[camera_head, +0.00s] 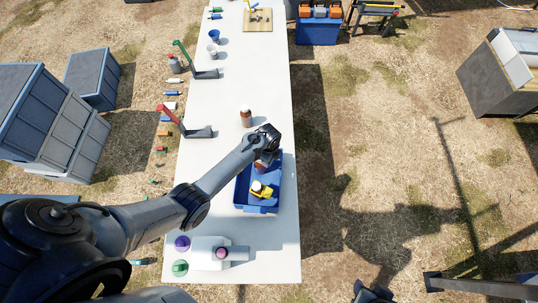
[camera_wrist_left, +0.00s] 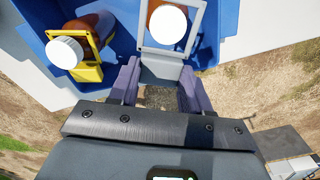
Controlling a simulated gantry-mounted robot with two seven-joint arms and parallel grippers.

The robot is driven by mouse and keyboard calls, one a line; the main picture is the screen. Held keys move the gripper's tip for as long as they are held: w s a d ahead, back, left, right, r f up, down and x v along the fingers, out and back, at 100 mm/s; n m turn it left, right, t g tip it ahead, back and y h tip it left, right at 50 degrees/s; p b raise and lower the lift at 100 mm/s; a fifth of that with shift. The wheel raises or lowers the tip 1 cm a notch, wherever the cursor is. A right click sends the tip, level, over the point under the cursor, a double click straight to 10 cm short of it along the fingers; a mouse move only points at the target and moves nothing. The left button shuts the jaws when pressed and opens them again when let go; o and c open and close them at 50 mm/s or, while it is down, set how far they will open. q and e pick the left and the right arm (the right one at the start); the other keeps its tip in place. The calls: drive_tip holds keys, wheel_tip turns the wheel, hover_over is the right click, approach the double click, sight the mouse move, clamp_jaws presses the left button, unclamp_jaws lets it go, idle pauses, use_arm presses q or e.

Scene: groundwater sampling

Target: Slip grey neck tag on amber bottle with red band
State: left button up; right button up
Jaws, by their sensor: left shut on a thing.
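My left gripper (camera_wrist_left: 157,84) is shut on the grey neck tag (camera_wrist_left: 172,67), a square open frame, over the blue crate. Through the tag's opening I see the white cap (camera_wrist_left: 168,25) of an amber bottle. I cannot tell whether the tag is around the neck or still above the cap. Beside it in the crate, another amber bottle (camera_wrist_left: 66,52) with a white cap wears a yellow tag (camera_wrist_left: 88,72). No red band is clearly visible. A dark part at the bottom edge of the head view may be my right gripper (camera_head: 372,293); its jaws are unclear.
The blue crate (camera_head: 240,194) stands on the white table (camera_head: 222,90). Another amber bottle (camera_head: 246,118) stands behind it. A white block (camera_head: 205,258) with coloured-capped items lies in front.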

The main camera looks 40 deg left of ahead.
use_arm(q)
drive_tip(key=shift+f+b, duration=0.95)
drive_tip(key=shift+f, duration=0.45)
drive_tip(key=o, duration=0.9)
wheel_tip(320, 180, up, 11)
drive_tip(key=shift+f+p, duration=0.15)
drive_tip(key=shift+p, duration=0.45)
